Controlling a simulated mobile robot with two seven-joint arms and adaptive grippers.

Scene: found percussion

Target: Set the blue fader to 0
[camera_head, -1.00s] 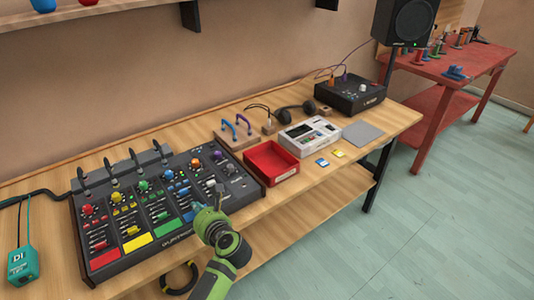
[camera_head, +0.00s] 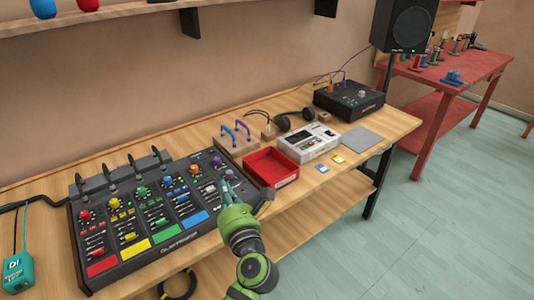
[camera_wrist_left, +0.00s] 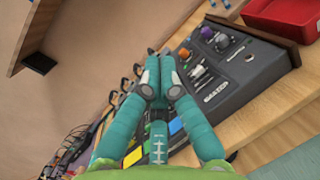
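The mixer (camera_head: 150,215) lies on the wooden bench, with red, yellow, green and blue channel strips. The blue fader (camera_head: 183,198) is a small blue cap above the blue label (camera_head: 194,220); its exact setting is too small to read. My left gripper (camera_head: 226,186) is over the mixer's right end, to the right of the blue strip, with its fingertips together and nothing seen between them. In the left wrist view its teal fingers (camera_wrist_left: 159,62) meet in front of the mixer and hide part of the strips. The blue label shows there too (camera_wrist_left: 176,126). My right gripper is out of view.
A red tray (camera_head: 271,168) sits close to the mixer's right end. A boxed device (camera_head: 309,142), headphones and a black unit (camera_head: 348,99) stand farther right. Upright cable plugs line the mixer's back edge. A teal DI box (camera_head: 18,276) is at the left.

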